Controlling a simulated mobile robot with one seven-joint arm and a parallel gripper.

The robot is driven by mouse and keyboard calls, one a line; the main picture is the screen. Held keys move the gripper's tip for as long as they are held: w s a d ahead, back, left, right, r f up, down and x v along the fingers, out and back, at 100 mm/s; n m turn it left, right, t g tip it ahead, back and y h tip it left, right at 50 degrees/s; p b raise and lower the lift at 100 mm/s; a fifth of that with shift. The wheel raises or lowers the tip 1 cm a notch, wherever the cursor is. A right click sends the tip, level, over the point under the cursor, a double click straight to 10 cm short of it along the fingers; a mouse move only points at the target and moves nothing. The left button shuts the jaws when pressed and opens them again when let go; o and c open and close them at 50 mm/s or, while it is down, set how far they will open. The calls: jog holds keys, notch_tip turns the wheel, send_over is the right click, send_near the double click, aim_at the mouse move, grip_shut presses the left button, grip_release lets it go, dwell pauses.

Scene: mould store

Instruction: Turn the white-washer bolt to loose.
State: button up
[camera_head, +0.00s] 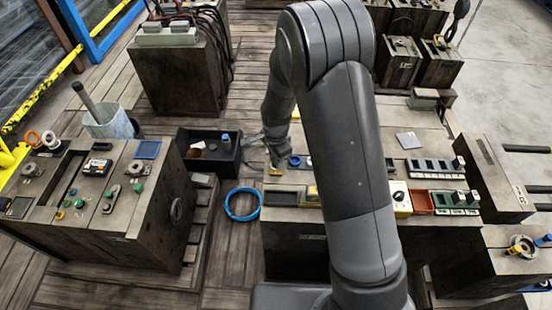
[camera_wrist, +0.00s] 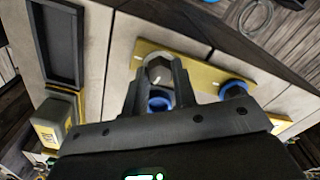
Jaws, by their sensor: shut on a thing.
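A brass-coloured plate (camera_wrist: 204,68) lies on the bench top in the wrist view. A grey bolt head (camera_wrist: 158,68) with a pale rim, seemingly the white-washer bolt, stands at the plate's left end. My gripper (camera_wrist: 159,73) is shut on this bolt head, one finger on each side. A dark bolt with a blue washer (camera_wrist: 235,88) sits further right along the plate. Another blue ring (camera_wrist: 160,101) shows between my fingers, partly hidden. In the head view my gripper (camera_head: 276,152) is small at the bench's left end, and the bolt cannot be made out.
A dark shallow tray (camera_wrist: 57,42) lies left of the plate in the wrist view, above a yellow-and-grey device (camera_wrist: 48,122). In the head view a black bin (camera_head: 208,155) and a blue hoop (camera_head: 242,204) lie left of the bench. Switch blocks (camera_head: 435,168) stand at its right.

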jog(key=n, duration=0.4)
jog(key=shift+f+n, duration=0.1)
jog(key=shift+n, duration=0.3)
jog(key=n, duration=1.9)
jog(key=shift+s+d, duration=0.1)
jog(key=n, duration=0.4)
jog(key=shift+n, duration=0.3)
jog(key=n, duration=0.4)
jog(key=shift+n, duration=2.5)
